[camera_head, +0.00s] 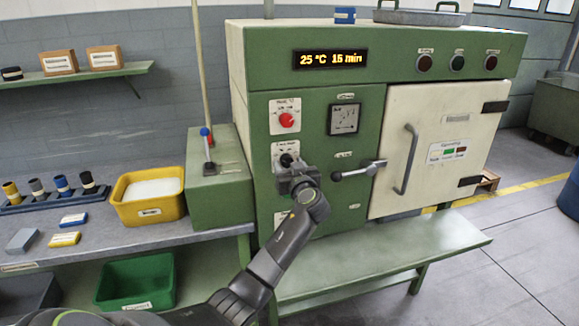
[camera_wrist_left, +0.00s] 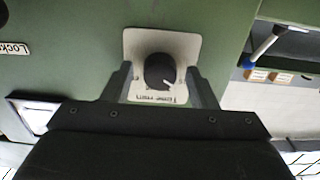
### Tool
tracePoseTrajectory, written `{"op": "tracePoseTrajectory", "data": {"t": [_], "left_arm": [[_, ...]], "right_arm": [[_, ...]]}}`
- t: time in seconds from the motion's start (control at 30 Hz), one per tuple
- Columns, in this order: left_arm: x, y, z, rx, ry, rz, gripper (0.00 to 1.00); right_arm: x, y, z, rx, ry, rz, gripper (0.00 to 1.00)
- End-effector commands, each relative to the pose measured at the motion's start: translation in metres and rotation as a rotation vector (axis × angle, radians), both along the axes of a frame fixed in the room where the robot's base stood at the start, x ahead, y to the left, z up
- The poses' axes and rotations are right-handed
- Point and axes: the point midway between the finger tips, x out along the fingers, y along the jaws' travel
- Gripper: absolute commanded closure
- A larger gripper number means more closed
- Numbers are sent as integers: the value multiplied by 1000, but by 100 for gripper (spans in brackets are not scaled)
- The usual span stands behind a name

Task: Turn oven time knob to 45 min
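The time knob (camera_wrist_left: 160,71) is a round black dial with a white pointer mark on a pale plate labelled for time, seen upside down in the left wrist view. It also shows as a small dark spot on the oven's lower white plate (camera_head: 285,149) in the head view. My left gripper (camera_wrist_left: 160,80) is open, with one finger on each side of the knob and visible gaps between. In the head view, the left gripper (camera_head: 289,168) is in front of that plate and partly covers it. The oven display (camera_head: 343,60) reads 25 °C 15 min. My right gripper is not in view.
A red temperature knob (camera_head: 287,120) sits above the time plate. A lever handle (camera_head: 358,170) sticks out to the right of my gripper, before the closed white door (camera_head: 455,125). A green box with a stick lever (camera_head: 209,165) and a yellow bin (camera_head: 150,210) stand left.

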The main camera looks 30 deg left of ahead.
Motion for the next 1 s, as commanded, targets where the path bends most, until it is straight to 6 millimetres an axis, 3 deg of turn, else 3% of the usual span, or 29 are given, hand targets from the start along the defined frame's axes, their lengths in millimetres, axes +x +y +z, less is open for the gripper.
{"op": "tracePoseTrajectory", "data": {"t": [0.03,0.3,0.67,1.0], "left_arm": [[0,0,0,0,0,0,54],[0,0,0,0,0,0,89],[0,0,-1,40,49,0,90],[-1,0,-1,204,242,-1,90]], "right_arm": [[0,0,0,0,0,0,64],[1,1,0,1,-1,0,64],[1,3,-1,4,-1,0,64],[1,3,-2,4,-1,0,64]]}}
